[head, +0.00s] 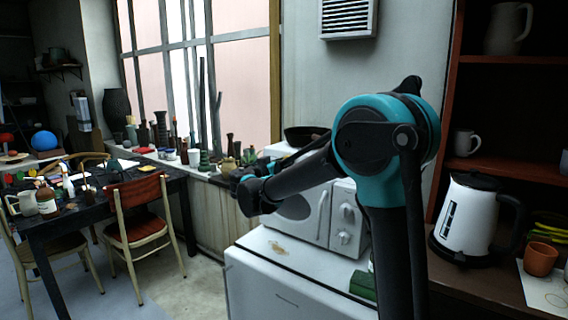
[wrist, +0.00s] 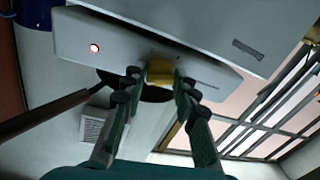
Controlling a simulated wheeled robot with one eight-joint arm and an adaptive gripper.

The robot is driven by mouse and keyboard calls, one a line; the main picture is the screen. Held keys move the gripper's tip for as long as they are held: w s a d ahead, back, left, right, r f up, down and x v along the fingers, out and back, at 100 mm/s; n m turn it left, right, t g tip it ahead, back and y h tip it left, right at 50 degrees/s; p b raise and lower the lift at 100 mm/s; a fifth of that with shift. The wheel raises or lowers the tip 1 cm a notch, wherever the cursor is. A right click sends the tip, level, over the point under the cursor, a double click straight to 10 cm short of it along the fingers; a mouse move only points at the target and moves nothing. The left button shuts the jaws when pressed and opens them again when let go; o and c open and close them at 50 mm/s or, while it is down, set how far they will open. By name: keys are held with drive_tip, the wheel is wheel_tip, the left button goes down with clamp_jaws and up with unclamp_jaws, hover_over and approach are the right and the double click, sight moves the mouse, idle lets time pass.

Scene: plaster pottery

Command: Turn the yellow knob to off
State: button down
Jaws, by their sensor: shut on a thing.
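The yellow knob (wrist: 159,73) shows in the wrist view on the edge of a white appliance (wrist: 215,75), which appears upside down there. A lit red lamp (wrist: 94,47) is on the same face, left of the knob. My gripper (wrist: 157,80) has one finger on each side of the knob and is shut on it. The knob's pointer and markings are too small to read. In the head view the knob does not show, and my dark and teal arm reaches left, in front of a white microwave (head: 299,214); the fingers cannot be made out there.
A white cabinet (head: 275,280) stands below the microwave. A white kettle (head: 468,215) and an orange cup (head: 540,259) are on the right counter. Pots line the windowsill, and a table (head: 100,190) with chairs (head: 138,210) is at left. Some bare floor shows between.

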drive_tip(key=shift+d+n, duration=0.1)
drive_tip(key=shift+n, duration=0.2)
drive_tip(key=n, duration=0.4)
drive_tip(key=n+g+y, duration=0.1)
drive_tip(key=n, duration=0.4)
drive_tip(key=n+y, duration=0.1)
drive_tip(key=n, duration=0.3)
drive_tip(key=shift+r+n, duration=0.25)
drive_tip(key=shift+n, duration=0.05)
drive_tip(key=shift+g, duration=0.3)
drive_tip(key=c, duration=1.2)
unclamp_jaws()
drive_tip(key=shift+s, duration=0.1)
